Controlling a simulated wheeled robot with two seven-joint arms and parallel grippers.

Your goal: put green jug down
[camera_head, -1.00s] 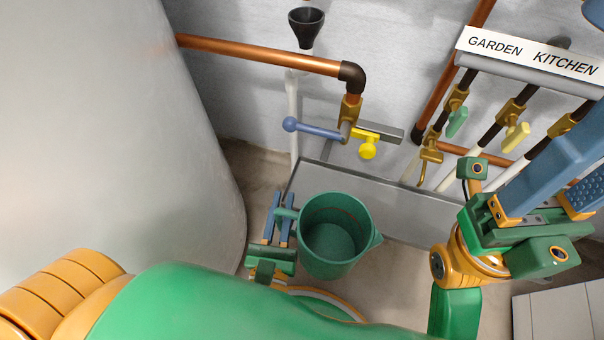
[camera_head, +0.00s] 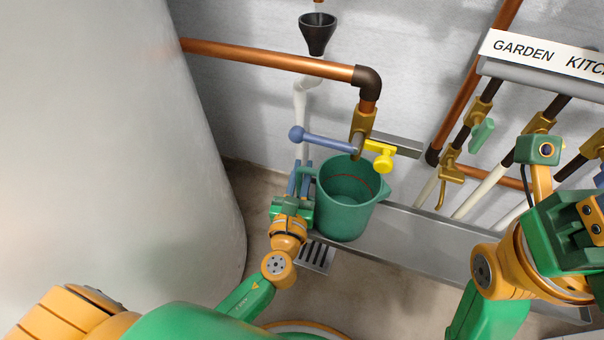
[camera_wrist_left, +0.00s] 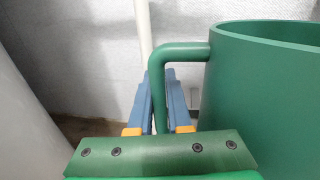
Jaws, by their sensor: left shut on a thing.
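The green jug (camera_head: 345,215) is upright and open at the top, with a red line round its inside and its spout to the right. It is near the metal trough by the wall, below the brass tap. I cannot tell whether its base touches anything. My left gripper (camera_head: 303,180) is shut on the jug's handle at its left side. In the left wrist view the handle (camera_wrist_left: 160,85) passes between the blue fingers (camera_wrist_left: 158,100), and the jug's wall (camera_wrist_left: 255,95) fills the right. My right gripper is outside the picture; only part of that arm shows at the right.
A tap with a blue lever (camera_head: 325,140) and a yellow knob (camera_head: 383,159) hangs close above the jug. A metal trough (camera_head: 430,237) runs along the wall, with a drain grate (camera_head: 315,257) at its left. A large grey tank (camera_head: 110,150) stands at the left.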

